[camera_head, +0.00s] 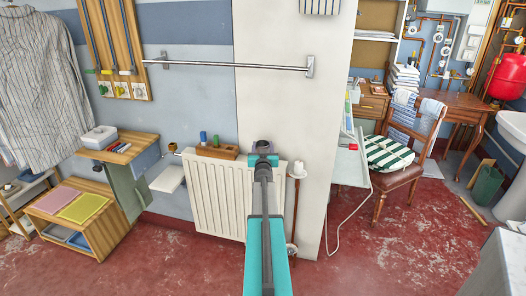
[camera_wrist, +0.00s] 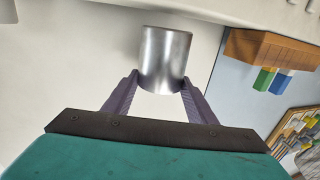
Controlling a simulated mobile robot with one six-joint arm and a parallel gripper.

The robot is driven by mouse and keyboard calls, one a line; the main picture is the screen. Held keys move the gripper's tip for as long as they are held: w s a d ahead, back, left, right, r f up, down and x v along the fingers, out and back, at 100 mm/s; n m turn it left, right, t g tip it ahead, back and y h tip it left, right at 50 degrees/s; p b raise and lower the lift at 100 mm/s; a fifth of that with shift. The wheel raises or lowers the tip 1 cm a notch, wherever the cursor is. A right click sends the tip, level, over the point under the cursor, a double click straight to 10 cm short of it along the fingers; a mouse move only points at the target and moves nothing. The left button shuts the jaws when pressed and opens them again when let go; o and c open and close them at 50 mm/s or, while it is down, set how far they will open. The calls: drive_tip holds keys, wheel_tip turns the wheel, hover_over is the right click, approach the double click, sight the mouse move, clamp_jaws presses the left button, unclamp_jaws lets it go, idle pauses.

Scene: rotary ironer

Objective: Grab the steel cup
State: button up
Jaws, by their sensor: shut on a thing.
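The steel cup (camera_wrist: 165,58) is a plain, shiny metal cylinder in the upper middle of the wrist view. My gripper (camera_wrist: 160,88) has one dark purple finger on each side of its lower part and is shut on it. In the head view my gripper (camera_head: 262,150) is at the far end of my teal arm, in front of the wall near the radiator's top. The cup is hard to make out there. I cannot tell whether it touches the surface behind it.
A white radiator (camera_head: 215,197) is on the wall by my arm. A wooden block (camera_head: 217,151) with green and blue pieces is just left of my gripper. A metal rail (camera_head: 235,66) runs above. A chair (camera_head: 405,150) stands at right. The red floor (camera_head: 400,255) is mostly clear.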

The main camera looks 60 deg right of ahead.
drive_tip(key=shift+s+a+r, duration=0.15)
drive_tip(key=shift+r, duration=0.3)
drive_tip(key=shift+s+a+r, duration=0.1)
drive_tip(key=shift+s+r, duration=0.05)
drive_tip(key=shift+r, duration=0.25)
drive_tip(key=s+a+r, duration=0.1)
drive_tip(key=s+a, duration=0.8)
drive_tip(key=s, duration=0.3)
drive_tip(key=shift+a+r, duration=0.15)
drive_tip(key=shift+r, duration=0.1)
